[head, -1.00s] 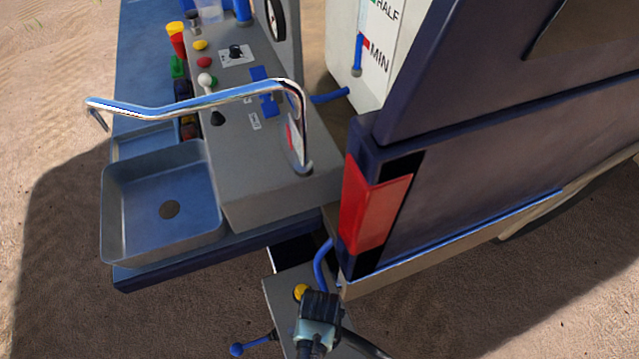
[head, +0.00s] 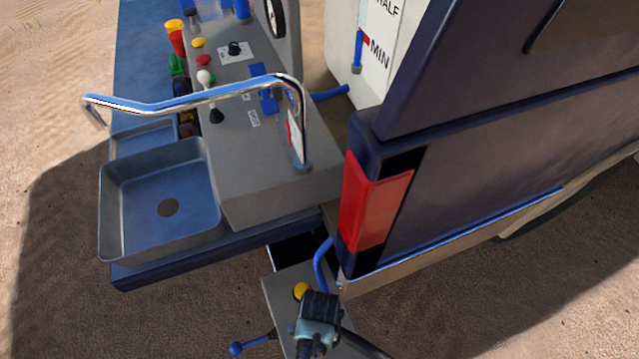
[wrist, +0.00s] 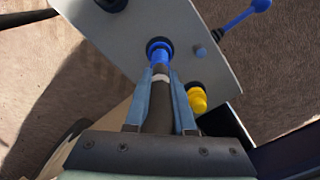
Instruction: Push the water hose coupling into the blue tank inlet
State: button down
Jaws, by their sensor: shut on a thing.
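My gripper (wrist: 161,80) is shut on the dark water hose (wrist: 157,108), which has a pale band near its front end. Its two pale blue fingers lie on either side of the hose. The blue coupling (wrist: 159,57) ahead of the fingers meets the dark-rimmed blue tank inlet (wrist: 158,45) on a grey panel (wrist: 190,22). The coupling lines up with the inlet, but I cannot tell how deep it sits. In the head view my gripper (head: 318,335) is over the small grey panel at the bottom, and it hides the inlet and coupling there.
A yellow knob (wrist: 197,98) sits close right of my gripper. A blue-ball lever (head: 237,348) sticks out from the panel. The dark blue vehicle body with a red lamp (head: 374,205) stands close to the right. A sink (head: 160,200) and curved tap (head: 190,98) are at upper left.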

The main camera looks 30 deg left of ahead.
jog(key=c, duration=0.7)
grip_release()
notch_tip(320, 180, up, 13)
